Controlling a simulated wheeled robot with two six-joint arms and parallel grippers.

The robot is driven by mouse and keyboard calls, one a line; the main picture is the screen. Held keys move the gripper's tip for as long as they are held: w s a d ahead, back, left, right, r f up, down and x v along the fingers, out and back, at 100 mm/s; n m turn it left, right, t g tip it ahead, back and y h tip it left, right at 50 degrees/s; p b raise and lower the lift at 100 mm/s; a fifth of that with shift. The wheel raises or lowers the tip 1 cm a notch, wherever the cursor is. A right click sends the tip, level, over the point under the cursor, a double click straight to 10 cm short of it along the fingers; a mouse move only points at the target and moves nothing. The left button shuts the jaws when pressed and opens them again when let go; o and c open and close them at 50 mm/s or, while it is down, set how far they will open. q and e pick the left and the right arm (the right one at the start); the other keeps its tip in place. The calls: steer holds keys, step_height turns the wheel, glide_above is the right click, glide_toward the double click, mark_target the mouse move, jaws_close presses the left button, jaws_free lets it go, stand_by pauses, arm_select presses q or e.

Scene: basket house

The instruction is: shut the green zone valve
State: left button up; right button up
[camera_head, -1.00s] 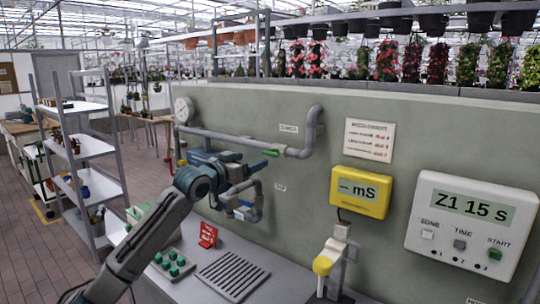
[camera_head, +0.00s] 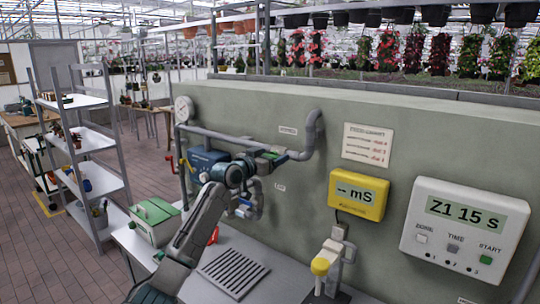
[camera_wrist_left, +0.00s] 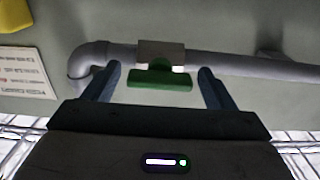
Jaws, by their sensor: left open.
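The green zone valve has a green handle (camera_wrist_left: 160,78) under a grey valve body (camera_wrist_left: 161,53) on the grey wall pipe (camera_wrist_left: 232,64). In the left wrist view the handle lies along the pipe. My left gripper (camera_wrist_left: 160,85) is open, with one finger on each side of the handle and a gap to both ends. In the head view my left gripper (camera_head: 275,156) is at the valve on the upper pipe, and its fingers partly hide the handle there. My right gripper does not show.
A blue pump unit (camera_head: 205,160) and a pressure gauge (camera_head: 183,109) are left of the valve. The yellow mS meter (camera_head: 358,194) and white Z1 controller (camera_head: 465,232) hang to the right. A green-lidded box (camera_head: 153,218) and a slatted drain (camera_head: 232,272) are on the bench below.

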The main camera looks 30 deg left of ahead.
arm_select(q)
steer(key=c, duration=1)
